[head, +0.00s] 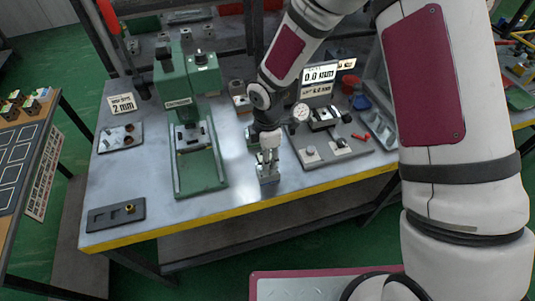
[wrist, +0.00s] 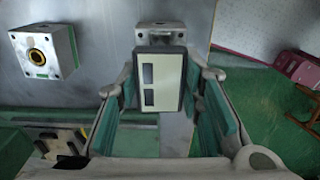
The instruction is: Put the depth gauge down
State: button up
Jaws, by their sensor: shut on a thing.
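The depth gauge (wrist: 168,82) shows in the wrist view as a dark box with a pale face and two dark windows. It lies between the green-padded fingers of my gripper (wrist: 160,88), which is shut on it. In the head view my gripper (head: 268,163) points down over the bench, right of the green press, and the gauge is hard to make out there. A metal block (wrist: 160,34) is just beyond the gauge in the wrist view. I cannot tell whether they touch.
Another metal block with a brass ring (wrist: 38,53) stands at left in the wrist view. The green press (head: 198,125) stands left of my gripper. A grey fixture plate (head: 348,152) lies right of it. A dark tray (head: 98,222) lies at front left. The yellow bench edge (head: 230,212) is close.

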jog(key=shift+f, duration=0.2)
jog(key=o, duration=1.3)
jog(key=shift+r, duration=0.1)
notch_tip(320, 180, up, 13)
jog(key=s+d+r+m+t+h, duration=0.1)
jog(key=s+d+r+m+t, duration=0.1)
jog(key=d+r+m, duration=0.45)
jog(key=shift+s+d+r+m+t+y+b, duration=0.15)
jog(key=shift+s+d+r+m+t, duration=0.45)
jog(key=shift+s+d+r+m, duration=1.75)
jog(key=shift+s+d+r+m+t+y+b, duration=0.15)
jog(key=shift+s+d+r+m+t, duration=0.45)
jog(key=shift+s+d+r+m, duration=1.75)
jog(key=shift+s+d+r+m+t+y+b, duration=0.15)
jog(key=shift+s+d+r+m+t, duration=0.7)
jog(key=shift+s+r+m, duration=2.65)
